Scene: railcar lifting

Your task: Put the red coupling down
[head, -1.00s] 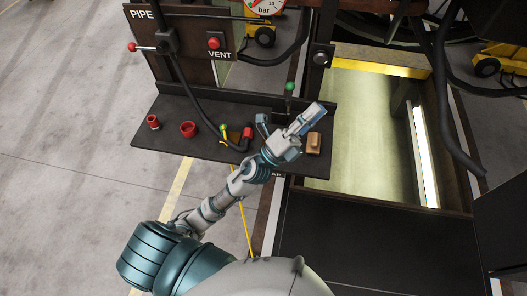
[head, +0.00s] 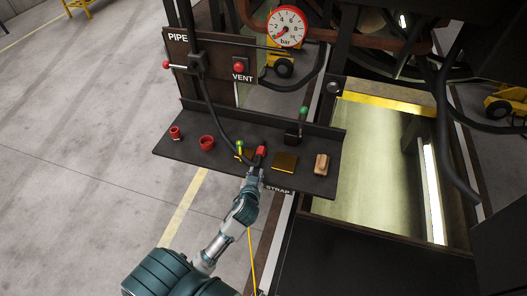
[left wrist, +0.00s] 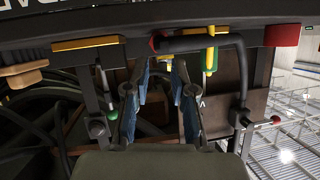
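The red coupling (head: 261,151) is on the end of a black hose (head: 215,120) and rests on the dark shelf (head: 180,153). In the left wrist view the coupling's red end (left wrist: 157,42) lies just beyond the fingertips, with the hose running right from it. My left gripper (head: 254,174) is at the shelf's front edge, just in front of the coupling. In the left wrist view its two blue fingers (left wrist: 164,72) stand apart with nothing between them. Whether a fingertip touches the coupling or hose cannot be told. My right gripper is out of view.
The shelf also holds a red cup (head: 207,143), a small red cylinder (head: 175,133), a green and yellow piece (head: 240,149), a gold plate (head: 284,163) and a wooden block (head: 321,164). A PIPE/VENT panel (head: 217,68) stands behind. A lit pit (head: 375,160) opens at right.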

